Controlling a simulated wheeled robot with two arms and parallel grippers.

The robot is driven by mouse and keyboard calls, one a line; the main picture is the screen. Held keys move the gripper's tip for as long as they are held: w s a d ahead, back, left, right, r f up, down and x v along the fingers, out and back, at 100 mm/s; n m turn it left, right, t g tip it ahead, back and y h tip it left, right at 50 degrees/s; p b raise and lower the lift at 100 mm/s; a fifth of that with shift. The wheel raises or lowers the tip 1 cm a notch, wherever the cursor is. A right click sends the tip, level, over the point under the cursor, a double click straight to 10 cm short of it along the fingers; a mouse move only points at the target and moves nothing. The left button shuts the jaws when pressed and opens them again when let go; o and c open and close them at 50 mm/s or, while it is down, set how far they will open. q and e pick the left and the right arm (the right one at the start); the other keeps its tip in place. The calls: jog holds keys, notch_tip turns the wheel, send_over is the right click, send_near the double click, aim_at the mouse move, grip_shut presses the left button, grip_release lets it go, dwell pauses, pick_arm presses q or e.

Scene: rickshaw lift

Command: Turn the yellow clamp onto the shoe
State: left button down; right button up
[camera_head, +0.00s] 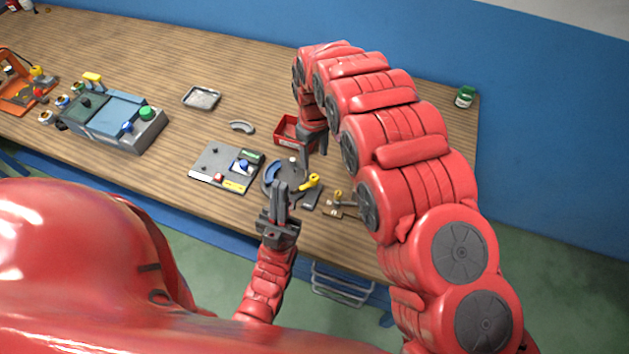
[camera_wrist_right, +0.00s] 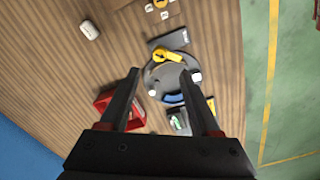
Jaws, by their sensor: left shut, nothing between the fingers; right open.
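The yellow clamp (camera_head: 313,180) sits at the right edge of a dark round plate (camera_head: 297,164). In the right wrist view the yellow clamp (camera_wrist_right: 168,55) lies across the plate's rim, its knob to the left. A blue curved piece (camera_head: 271,173), perhaps the shoe, lies on the plate's left side; it also shows in the right wrist view (camera_wrist_right: 173,98). My right gripper (camera_head: 314,154) is open and empty above the plate, apart from the clamp. My left gripper (camera_head: 280,186) is shut and empty, close in front of the plate and left of the clamp.
A red bin (camera_head: 290,131) stands just behind the plate. A grey board with small parts (camera_head: 210,163) lies to the left. A small brown fixture (camera_head: 341,204) is to the right near the table's front edge. A grey curved part (camera_head: 240,126) lies behind the board.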

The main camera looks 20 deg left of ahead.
aim_at(314, 177)
notch_tip(314, 177, down, 7)
jog(key=p, duration=0.3)
jog(key=shift+f, duration=0.2)
jog(key=shift+w+f, duration=0.1)
jog(key=shift+f, duration=0.9)
grip_shut()
